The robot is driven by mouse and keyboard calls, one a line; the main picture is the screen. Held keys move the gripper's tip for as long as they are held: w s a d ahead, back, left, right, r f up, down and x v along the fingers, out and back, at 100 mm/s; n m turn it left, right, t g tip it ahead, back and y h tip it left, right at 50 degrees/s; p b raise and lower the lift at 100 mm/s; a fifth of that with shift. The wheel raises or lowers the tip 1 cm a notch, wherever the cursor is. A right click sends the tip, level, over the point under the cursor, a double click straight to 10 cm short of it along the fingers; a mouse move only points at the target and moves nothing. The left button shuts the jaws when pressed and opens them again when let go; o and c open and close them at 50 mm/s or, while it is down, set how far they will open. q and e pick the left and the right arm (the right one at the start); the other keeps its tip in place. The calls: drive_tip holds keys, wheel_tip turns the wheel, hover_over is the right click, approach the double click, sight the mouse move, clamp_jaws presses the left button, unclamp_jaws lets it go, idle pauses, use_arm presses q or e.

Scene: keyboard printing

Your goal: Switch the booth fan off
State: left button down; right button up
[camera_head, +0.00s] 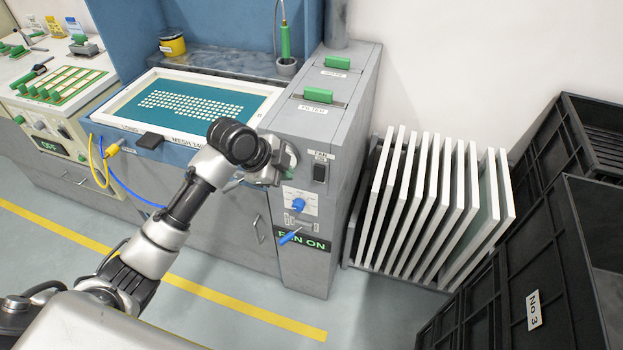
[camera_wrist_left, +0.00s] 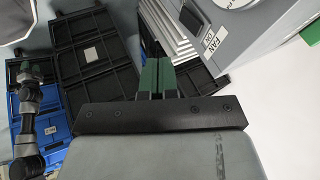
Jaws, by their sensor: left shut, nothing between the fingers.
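The grey fan cabinet (camera_head: 352,120) has a dark rocker switch (camera_head: 320,173) under its FAN label, and a dark display (camera_head: 302,243) reading FAN ON. The switch (camera_wrist_left: 194,16) and label also show at the top of the left wrist view.
A blue knob (camera_head: 298,204) and a blue-handled lever (camera_head: 289,237) sit below the switch. Green handles (camera_head: 318,95) are on the cabinet top. White-framed screens (camera_head: 430,205) stand in a rack to the right, with black crates (camera_head: 550,240) beyond. Yellow-lined floor is clear in front.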

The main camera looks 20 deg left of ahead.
sight(319, 173)
use_arm(q)
drive_tip(key=shift+w+d+f+p, duration=0.3)
drive_tip(key=shift+w+d+f, duration=0.35)
drive_tip(key=shift+w+f, duration=0.8)
drive_tip(key=shift+w+d+f+p, duration=0.3)
drive_tip(key=shift+w+d+f, duration=0.35)
drive_tip(key=shift+w+f, duration=0.8)
drive_tip(key=shift+w+d+f+p, duration=0.3)
drive_tip(key=shift+w+d+f, duration=0.35)
drive_tip(key=shift+w+f, duration=0.75)
drive_tip(key=shift+s+f, duration=0.2)
